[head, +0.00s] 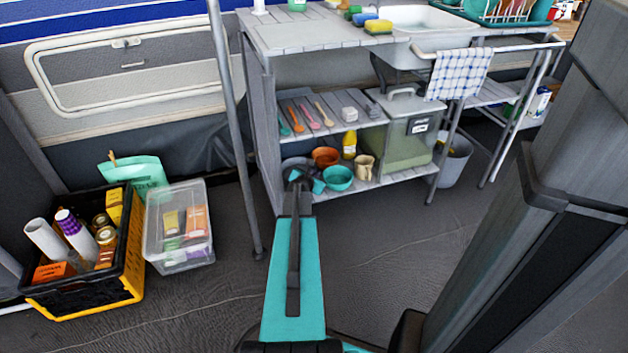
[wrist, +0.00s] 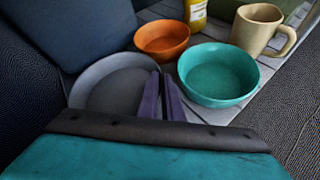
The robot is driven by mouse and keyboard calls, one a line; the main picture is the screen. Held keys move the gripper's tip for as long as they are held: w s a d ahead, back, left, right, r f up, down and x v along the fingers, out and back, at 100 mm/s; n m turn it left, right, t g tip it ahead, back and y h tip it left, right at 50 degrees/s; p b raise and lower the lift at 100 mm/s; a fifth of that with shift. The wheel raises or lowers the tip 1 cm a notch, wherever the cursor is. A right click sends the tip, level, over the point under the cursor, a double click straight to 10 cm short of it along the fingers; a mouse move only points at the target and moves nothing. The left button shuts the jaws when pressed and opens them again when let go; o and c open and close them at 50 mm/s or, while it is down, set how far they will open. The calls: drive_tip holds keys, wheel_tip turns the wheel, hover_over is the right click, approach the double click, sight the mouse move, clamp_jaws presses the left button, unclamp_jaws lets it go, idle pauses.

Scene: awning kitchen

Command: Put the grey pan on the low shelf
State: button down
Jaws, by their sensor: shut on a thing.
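The grey pan (wrist: 108,88) is at the left end of the low shelf (wrist: 219,113), left of the orange bowl (wrist: 162,40) and the teal bowl (wrist: 218,74). My gripper (wrist: 162,84) is shut on the pan at its near right side; the exact grip is hard to see. In the head view the pan (head: 294,162) is mostly hidden behind my gripper (head: 301,180), which reaches into the left front of the low shelf (head: 393,177). The pan looks level, on or just above the shelf boards; I cannot tell which.
A beige mug (wrist: 257,28) and a yellow bottle (wrist: 196,13) stand beyond the bowls. A lidded bin (head: 398,140) fills the shelf's right part. The upper shelf (head: 330,112) holds utensils. A thin pole (head: 236,130) stands left of the unit. A crate (head: 125,262) is on the floor.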

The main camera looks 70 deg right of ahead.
drive_tip(key=shift+w+d+f, duration=0.15)
drive_tip(key=shift+f, duration=0.25)
drive_tip(key=c, duration=1.9)
unclamp_jaws()
drive_tip(key=shift+p+v, duration=1.5)
drive_tip(key=shift+v, duration=4.5)
